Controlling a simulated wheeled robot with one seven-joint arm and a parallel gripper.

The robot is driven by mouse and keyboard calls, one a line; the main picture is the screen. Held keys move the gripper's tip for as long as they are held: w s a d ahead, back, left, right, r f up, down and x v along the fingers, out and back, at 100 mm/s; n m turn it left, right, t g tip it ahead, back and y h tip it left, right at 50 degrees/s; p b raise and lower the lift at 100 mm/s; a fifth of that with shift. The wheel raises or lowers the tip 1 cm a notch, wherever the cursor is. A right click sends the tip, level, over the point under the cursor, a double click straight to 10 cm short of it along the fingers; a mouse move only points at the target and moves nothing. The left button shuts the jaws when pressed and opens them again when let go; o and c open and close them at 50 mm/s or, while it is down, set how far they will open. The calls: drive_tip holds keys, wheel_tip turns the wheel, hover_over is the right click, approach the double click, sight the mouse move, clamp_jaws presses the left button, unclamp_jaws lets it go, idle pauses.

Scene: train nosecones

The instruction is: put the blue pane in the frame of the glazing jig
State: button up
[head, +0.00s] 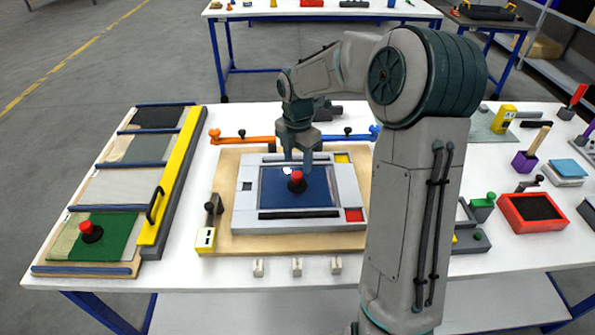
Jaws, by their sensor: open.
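The glazing jig's grey frame (247,200) lies on a tan wooden board (222,185) in the middle of the table. The blue pane (265,195), with a red knob (297,182) on it, lies flat inside the frame's opening. I cannot tell from here whether it sits fully down. My gripper (298,168) is open and points down just behind and above the red knob, apparently not holding it. My arm comes from the right and hides the board's right edge.
A rack (140,185) at left holds a green pane (108,240) with a red knob, beside a yellow bar (172,185) with a black handle. Orange (240,139) and blue (362,135) levers stand behind the jig. A red tray (530,212) and small parts crowd the right side.

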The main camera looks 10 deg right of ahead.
sight(298, 174)
wheel_tip(298, 174, up, 6)
drive_tip(key=s+r+m+t, duration=0.1)
drive_tip(key=s+m+t, duration=0.2)
drive_tip(key=s+m, duration=2.1)
drive_tip(key=shift+s+r+m, duration=0.2)
drive_tip(key=shift+s+m, duration=0.2)
drive_tip(key=shift+s, duration=0.7)
